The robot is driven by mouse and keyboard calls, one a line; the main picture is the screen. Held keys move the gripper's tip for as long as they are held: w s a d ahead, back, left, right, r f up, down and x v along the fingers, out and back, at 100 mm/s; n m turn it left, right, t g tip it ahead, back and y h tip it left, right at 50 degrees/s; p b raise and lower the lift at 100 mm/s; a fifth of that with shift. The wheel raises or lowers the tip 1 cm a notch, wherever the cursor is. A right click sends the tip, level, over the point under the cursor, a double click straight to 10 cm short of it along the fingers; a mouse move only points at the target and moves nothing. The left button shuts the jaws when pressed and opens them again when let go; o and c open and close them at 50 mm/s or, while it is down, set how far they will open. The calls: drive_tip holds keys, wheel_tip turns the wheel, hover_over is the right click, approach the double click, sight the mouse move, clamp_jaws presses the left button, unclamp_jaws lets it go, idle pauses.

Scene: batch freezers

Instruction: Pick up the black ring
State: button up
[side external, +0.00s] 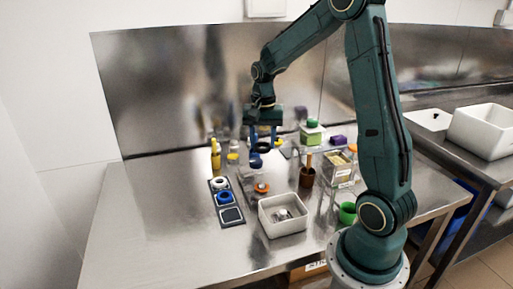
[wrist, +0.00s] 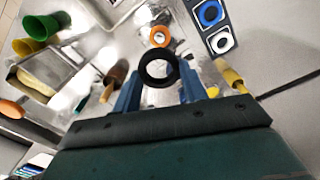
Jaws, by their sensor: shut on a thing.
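The black ring (wrist: 158,83) is between the two blue fingers of my gripper (wrist: 159,92) in the wrist view, its opening facing the camera. In the side external view my gripper (side external: 262,148) is shut on the ring (side external: 256,161) and holds it above the steel table, clear of the surface. A dark panel (side external: 224,201) on the table carries a white ring (side external: 219,183) and a blue ring (side external: 224,197). Its near square shows no ring.
A white bin (side external: 283,229) with small items stands at the table's front. An orange ring (side external: 262,187) lies behind it. A brown cup (side external: 307,179), a green cup (side external: 347,213) and a yellow object (side external: 215,158) stand around. The table's left side is clear.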

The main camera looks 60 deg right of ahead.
drive_tip(key=shift+r, duration=2.55)
hover_over(231, 214)
wheel_tip(231, 214, down, 3)
drive_tip(key=shift+f, duration=0.1)
wheel_tip(231, 214, down, 16)
drive_tip(key=shift+f, duration=0.1)
drive_tip(key=shift+f, duration=1.85)
drive_tip(key=shift+f, duration=0.15)
